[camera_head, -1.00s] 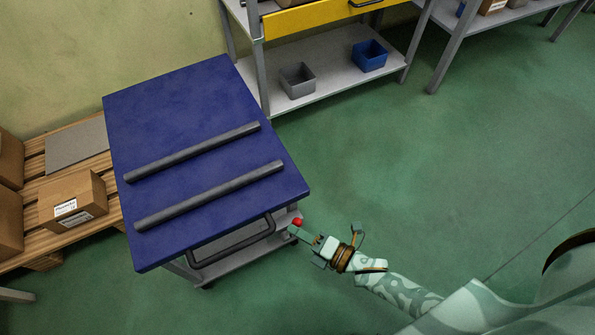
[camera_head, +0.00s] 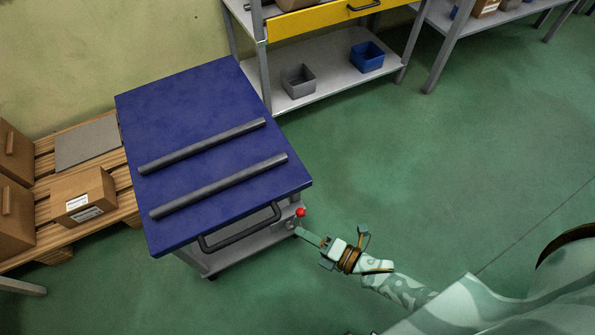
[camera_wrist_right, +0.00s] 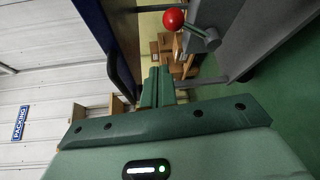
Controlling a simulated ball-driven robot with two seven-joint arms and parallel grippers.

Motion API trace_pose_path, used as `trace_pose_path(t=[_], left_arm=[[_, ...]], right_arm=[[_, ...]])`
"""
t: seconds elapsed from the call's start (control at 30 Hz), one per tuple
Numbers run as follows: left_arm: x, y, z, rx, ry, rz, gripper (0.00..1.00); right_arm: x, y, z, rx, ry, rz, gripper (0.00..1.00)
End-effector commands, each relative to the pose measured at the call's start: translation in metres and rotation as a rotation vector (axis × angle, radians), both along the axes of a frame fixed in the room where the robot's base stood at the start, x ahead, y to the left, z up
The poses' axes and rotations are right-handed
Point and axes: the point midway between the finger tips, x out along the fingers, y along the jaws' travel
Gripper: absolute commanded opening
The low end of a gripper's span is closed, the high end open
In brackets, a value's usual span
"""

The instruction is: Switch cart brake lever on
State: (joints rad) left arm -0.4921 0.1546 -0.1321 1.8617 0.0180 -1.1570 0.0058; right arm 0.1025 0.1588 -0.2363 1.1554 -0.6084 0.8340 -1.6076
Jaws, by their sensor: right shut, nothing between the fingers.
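The cart has a blue top (camera_head: 205,120) with a black push handle (camera_head: 240,232) at its near side. The brake lever's red ball knob (camera_head: 300,212) is at the cart's near right corner, below the top. In the right wrist view the red knob (camera_wrist_right: 173,19) and its grey lever stem (camera_wrist_right: 205,36) are ahead of the fingers, to the upper right. My right gripper (camera_head: 301,232) is shut and empty, with its fingertips just below the knob in the head view. In the wrist view its green fingers (camera_wrist_right: 157,84) are together and look apart from the knob. My left gripper is not in view.
Two dark bars (camera_head: 215,185) lie on the cart top. A wooden pallet (camera_head: 50,185) with cardboard boxes (camera_head: 83,195) is to the left. A shelf with a yellow drawer (camera_head: 320,18) stands behind. The green floor (camera_head: 430,150) on the right is clear.

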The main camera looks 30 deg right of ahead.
Motion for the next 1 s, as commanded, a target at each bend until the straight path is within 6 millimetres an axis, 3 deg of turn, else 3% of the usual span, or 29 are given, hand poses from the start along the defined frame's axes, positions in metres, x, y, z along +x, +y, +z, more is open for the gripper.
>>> trace_pose_path(t=[0.1,0.33,1.0], left_arm=[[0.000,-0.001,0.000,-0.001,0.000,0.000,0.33],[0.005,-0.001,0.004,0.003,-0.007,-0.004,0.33],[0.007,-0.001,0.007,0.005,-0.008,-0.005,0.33]], right_arm=[[-0.023,-0.009,-0.011,-0.001,0.003,-0.001,0.00],[-0.049,-0.018,-0.023,0.000,0.000,0.001,0.00],[-0.054,-0.020,-0.024,0.000,-0.002,0.000,0.00]])
